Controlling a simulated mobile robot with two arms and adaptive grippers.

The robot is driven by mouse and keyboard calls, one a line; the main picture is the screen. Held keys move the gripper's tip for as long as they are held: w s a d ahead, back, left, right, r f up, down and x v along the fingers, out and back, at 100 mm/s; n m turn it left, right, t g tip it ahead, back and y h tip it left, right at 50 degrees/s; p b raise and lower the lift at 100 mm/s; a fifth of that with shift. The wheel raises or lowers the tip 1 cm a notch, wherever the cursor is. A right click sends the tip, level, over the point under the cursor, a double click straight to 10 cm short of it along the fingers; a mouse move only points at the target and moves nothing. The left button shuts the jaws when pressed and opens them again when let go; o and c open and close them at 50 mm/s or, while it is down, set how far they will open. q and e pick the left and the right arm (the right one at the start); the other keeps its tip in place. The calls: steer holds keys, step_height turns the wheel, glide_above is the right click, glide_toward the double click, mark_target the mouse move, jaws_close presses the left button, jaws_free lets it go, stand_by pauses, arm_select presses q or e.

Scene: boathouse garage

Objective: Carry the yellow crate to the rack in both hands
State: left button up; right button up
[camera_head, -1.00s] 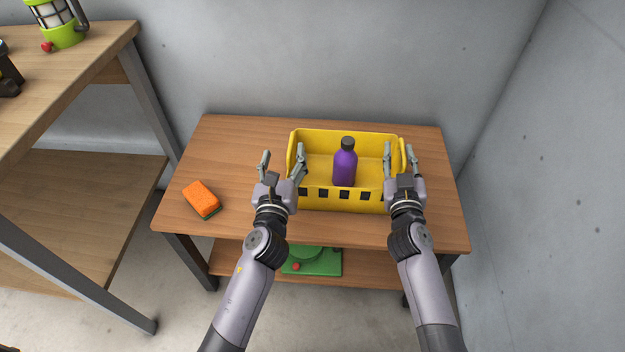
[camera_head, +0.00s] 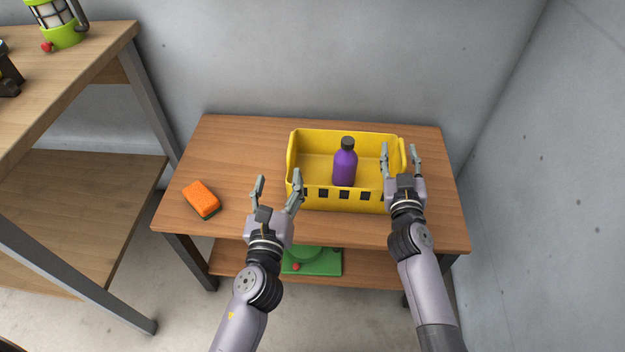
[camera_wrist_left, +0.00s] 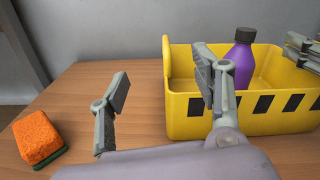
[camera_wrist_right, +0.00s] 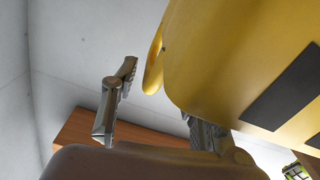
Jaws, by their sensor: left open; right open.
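The yellow crate (camera_head: 345,201) stands upright on a small wooden table (camera_head: 240,150), with a purple bottle (camera_head: 345,168) upright inside. The crate also shows in the left wrist view (camera_wrist_left: 190,117) and close up in the right wrist view (camera_wrist_right: 220,60). My left gripper (camera_head: 277,179) is open and empty, in front of the crate's near left corner. My right gripper (camera_head: 400,150) is open at the crate's right end, one finger on each side of the end wall in the head view. Whether it touches the wall cannot be told.
A shelf unit with wooden boards (camera_head: 95,200) and grey metal legs stands at the left, a green lantern (camera_head: 62,25) on top. An orange sponge (camera_head: 201,198) lies left of the crate. A green object (camera_head: 315,262) sits on the table's lower shelf. Walls close the back and right.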

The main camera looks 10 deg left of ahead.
steer(key=o, duration=0.5)
steer(key=shift+c, duration=0.2)
steer(key=s, duration=1.2)
steer(key=shift+d, duration=0.3)
